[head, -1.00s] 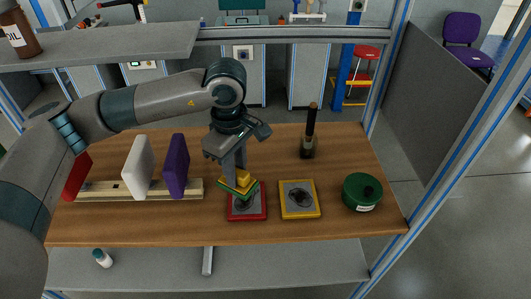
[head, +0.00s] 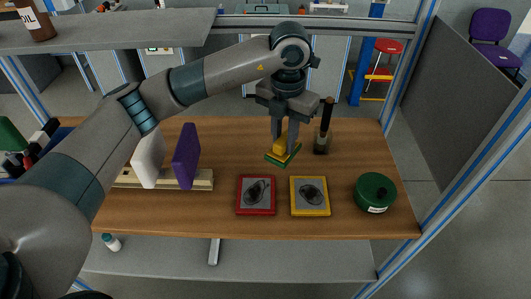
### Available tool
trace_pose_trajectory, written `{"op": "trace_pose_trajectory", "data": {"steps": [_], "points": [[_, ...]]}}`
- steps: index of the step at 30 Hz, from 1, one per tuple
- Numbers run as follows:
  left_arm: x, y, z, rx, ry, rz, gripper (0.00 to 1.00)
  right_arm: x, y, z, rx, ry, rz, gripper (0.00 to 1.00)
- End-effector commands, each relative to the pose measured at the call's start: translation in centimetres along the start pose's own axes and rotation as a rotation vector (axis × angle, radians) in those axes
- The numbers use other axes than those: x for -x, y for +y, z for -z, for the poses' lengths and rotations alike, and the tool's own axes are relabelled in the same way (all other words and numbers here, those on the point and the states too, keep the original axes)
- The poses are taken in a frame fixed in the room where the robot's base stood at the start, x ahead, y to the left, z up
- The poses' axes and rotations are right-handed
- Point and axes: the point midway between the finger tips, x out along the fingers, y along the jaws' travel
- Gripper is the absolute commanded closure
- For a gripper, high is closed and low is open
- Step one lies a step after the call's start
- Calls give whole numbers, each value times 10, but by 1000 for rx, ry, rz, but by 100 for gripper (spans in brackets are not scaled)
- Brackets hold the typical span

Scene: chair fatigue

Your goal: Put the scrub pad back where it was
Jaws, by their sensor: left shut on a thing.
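My left gripper (head: 285,137) is shut on the scrub pad (head: 282,157), a green pad with a yellow grip block on top. The pad is tilted and sits behind the gap between the red-framed plate (head: 255,209) and the yellow-framed plate (head: 325,208). It looks held above the wooden table (head: 230,225), though the exact gap cannot be told. Both plates are grey with a dark patch in the middle. My right gripper is not in view.
A dark-handled brush (head: 326,118) stands just right of the pad. A green round tin (head: 375,192) is at the right. A wooden rack (head: 203,181) holds a white panel (head: 148,157) and a purple panel (head: 186,155) at the left. A shelf (head: 110,30) hangs above.

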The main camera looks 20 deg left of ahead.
Motion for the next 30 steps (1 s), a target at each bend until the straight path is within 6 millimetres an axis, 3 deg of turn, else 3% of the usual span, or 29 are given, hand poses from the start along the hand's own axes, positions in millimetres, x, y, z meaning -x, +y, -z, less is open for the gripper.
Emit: {"op": "trace_pose_trajectory", "data": {"steps": [15, 21, 30], "points": [[6, -18, -26, 779, 13, 1, 100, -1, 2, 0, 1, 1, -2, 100], [7, -21, -30, 930, 17, 0, 100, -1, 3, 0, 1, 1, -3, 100], [8, -22, -31, 966, 18, 0, 100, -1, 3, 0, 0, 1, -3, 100]]}}
